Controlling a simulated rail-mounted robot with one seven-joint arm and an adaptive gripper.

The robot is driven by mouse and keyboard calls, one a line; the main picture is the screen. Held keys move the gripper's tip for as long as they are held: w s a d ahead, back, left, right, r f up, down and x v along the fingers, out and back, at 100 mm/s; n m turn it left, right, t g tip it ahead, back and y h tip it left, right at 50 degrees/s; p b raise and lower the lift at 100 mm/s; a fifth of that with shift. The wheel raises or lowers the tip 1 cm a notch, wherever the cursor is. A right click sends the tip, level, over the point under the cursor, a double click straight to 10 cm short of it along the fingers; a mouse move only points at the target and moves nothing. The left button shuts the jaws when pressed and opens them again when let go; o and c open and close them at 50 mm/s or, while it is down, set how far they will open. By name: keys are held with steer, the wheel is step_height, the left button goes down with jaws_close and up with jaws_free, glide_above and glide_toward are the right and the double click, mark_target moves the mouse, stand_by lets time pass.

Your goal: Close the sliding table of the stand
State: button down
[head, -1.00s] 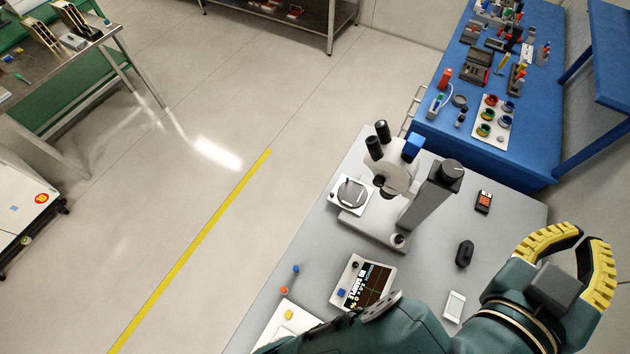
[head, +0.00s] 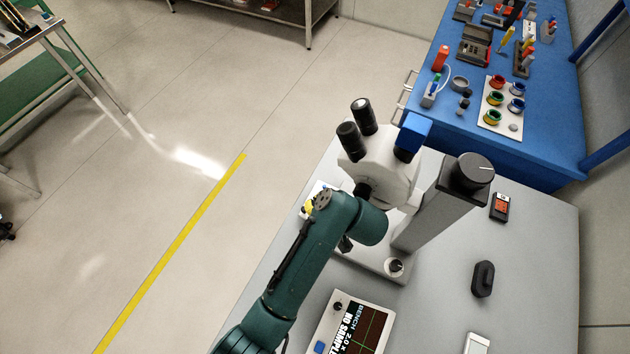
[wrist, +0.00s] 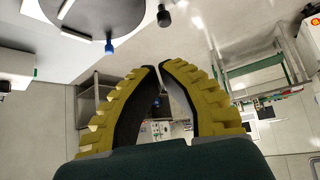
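The stand is a white microscope (head: 380,172) with a grey column (head: 425,218) on the grey bench. Its sliding table (head: 319,189) shows only as a small pale part at the left, mostly hidden behind my arm. In the wrist view the table's round grey plate (wrist: 103,12) is at the upper left, with a blue knob (wrist: 110,46) and a black knob (wrist: 164,18) at its edge. My gripper (wrist: 159,68) has its yellow-backed fingertips almost together, with nothing between them. It is apart from the knobs in the picture. In the head view only a yellow bit of it (head: 309,207) shows beside the table.
A display box (head: 353,328) stands at the front of the bench. A black object (head: 483,279) and a small red-and-black device (head: 500,206) lie at the right. A blue workbench (head: 545,150) with tools is behind. Open floor lies to the left.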

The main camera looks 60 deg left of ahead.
steer(key=x, duration=0.3)
steer(key=b+x, duration=0.1)
steer(key=x, duration=0.6)
steer(key=shift+s+d+f, duration=0.2)
steer(key=shift+s, duration=0.15)
